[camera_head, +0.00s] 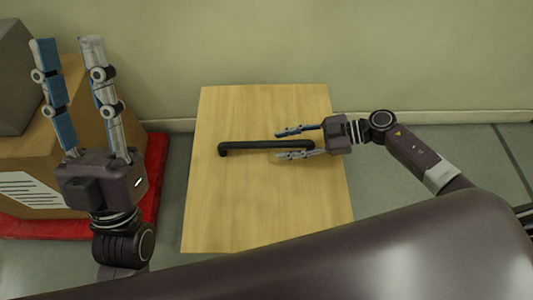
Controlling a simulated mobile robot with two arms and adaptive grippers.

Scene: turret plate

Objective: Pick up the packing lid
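The packing lid (230,205) appears to be the flat, light wooden panel in the middle of the head view. A black bar handle (255,145) runs across it, bent at its left end. My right gripper (286,144) reaches in from the right over the panel. Its two fingers are apart, one on the far side and one on the near side of the handle's right part; contact cannot be told. My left gripper (67,42) is at the far left, fingers up, open and empty. It is well apart from the panel.
A cardboard box (30,160) with a white label stands on a red base (155,165) at the left, behind my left gripper. A grey object (15,80) sits on the box. A pale wall (250,45) closes off the back. Grey floor (395,170) shows at the right.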

